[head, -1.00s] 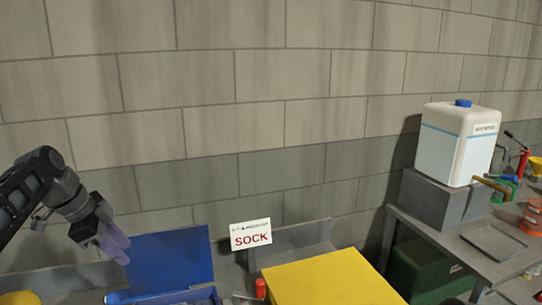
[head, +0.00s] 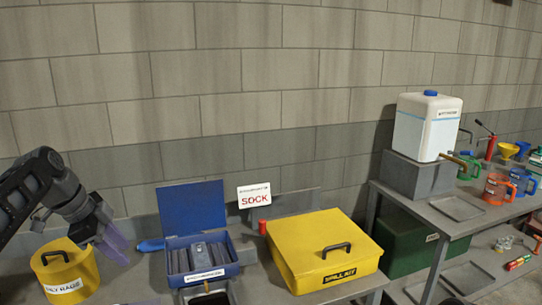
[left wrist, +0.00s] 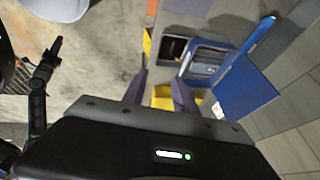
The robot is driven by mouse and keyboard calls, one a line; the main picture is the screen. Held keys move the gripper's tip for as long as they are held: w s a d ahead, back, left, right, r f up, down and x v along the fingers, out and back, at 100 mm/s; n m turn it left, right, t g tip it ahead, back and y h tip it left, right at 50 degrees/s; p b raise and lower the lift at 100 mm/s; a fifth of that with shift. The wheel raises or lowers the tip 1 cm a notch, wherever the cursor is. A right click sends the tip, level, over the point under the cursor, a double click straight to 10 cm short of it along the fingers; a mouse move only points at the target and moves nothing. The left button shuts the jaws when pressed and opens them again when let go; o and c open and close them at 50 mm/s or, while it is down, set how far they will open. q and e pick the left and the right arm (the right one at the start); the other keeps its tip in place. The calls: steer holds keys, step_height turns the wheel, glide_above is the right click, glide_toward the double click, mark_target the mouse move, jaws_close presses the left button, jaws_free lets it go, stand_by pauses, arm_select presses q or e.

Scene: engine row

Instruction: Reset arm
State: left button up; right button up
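My left gripper (head: 116,247) is at the left of the head view, raised in front of the wall between a yellow round bin (head: 68,277) and an open blue box (head: 203,262). Its two purple fingers point down and to the right. In the left wrist view the fingers (left wrist: 160,92) stand apart with nothing between them, and the blue box (left wrist: 207,62) lies beyond them. My right gripper is not in the head view.
A yellow spill kit case (head: 318,278) and a SOCK sign (head: 254,195) stand right of the blue box. A grey shelf unit (head: 440,216) at the right holds a white container (head: 427,126) and several coloured cans. A green box (head: 408,250) sits below.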

arm_select(q)
steer(key=w+f+n+t+y, duration=0.1)
steer(key=w+f+n+t, duration=0.2)
steer(key=w+f+n, duration=0.5)
steer(key=s+d+f+n+b, duration=0.15)
steer(key=d+f, duration=0.25)
steer(key=f, duration=0.5)
steer(key=s+d+f+n+p, duration=0.1)
steer(key=s+d+f+n, duration=0.2)
steer(key=f, duration=0.5)
steer(key=s+d+f+n+b, duration=0.1)
steer(key=d+f+n, duration=0.1)
steer(key=d+f, duration=0.5)
steer(key=s+d+f+g+b, duration=0.1)
steer(key=s+d+f+g, duration=0.1)
steer(key=s+d+f, duration=0.2)
steer(key=s+d+f+n+g+h, duration=0.1)
steer(key=s+d+f, duration=0.3)
steer(key=s+f, duration=0.6)
steer(key=s+d+f+n+g+b, duration=0.1)
steer(key=s+d+f+g, duration=0.2)
steer(key=s+f, duration=0.5)
steer(key=s+d, duration=0.1)
steer(key=s, duration=1)
steer(key=shift+s+b, duration=0.2)
steer(key=shift+b, duration=0.1)
